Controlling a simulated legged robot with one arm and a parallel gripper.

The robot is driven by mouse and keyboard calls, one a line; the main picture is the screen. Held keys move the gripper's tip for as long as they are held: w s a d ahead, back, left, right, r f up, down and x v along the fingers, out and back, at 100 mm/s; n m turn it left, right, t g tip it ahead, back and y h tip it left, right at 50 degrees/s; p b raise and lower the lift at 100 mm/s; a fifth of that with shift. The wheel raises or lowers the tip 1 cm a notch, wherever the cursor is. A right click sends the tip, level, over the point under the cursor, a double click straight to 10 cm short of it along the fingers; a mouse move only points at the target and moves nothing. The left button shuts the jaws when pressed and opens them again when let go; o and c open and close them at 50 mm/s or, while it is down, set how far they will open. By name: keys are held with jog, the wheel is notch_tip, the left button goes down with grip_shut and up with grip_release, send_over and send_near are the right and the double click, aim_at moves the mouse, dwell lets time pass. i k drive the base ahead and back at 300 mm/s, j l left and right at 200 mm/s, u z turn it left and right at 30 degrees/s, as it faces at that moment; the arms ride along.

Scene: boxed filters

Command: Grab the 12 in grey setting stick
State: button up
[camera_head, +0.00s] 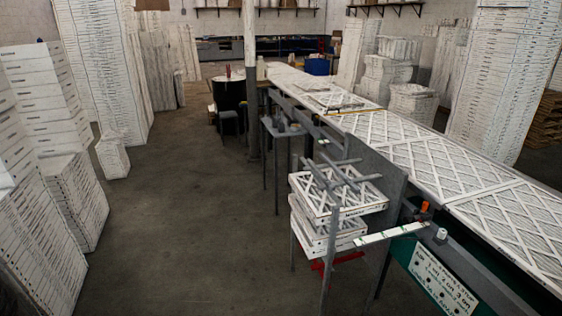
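I cannot pick out the 12 in grey setting stick with certainty. Several grey bars (340,178) lie crossed over the top of a stack of white boxed filters (325,217) at the centre right. A white strip with green marks (392,234) sticks out at the near end of the machine, right of the stack. A thin yellowish stick (355,111) lies across the filters on the long table. My gripper is not in view.
A long table of lattice-faced filters (440,166) runs along the right. A small grey stand (284,128) and a pole (251,80) stand left of it. Tall stacks of white boxes (60,130) line the left. Bare floor (180,220) lies open at centre left.

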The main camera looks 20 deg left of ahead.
aim_at(331, 187)
jog(key=i+j, duration=0.6)
jog(key=i+j+u, duration=0.15)
jog(key=i+j, duration=0.45)
jog(key=i, duration=0.15)
jog(key=i+j+z, duration=0.15)
jog(key=z, duration=0.25)
jog(key=i+j+z, duration=0.15)
jog(key=z, duration=0.3)
jog(key=i+j+z, duration=0.1)
jog(key=j+z, duration=0.15)
jog(key=z, duration=0.15)
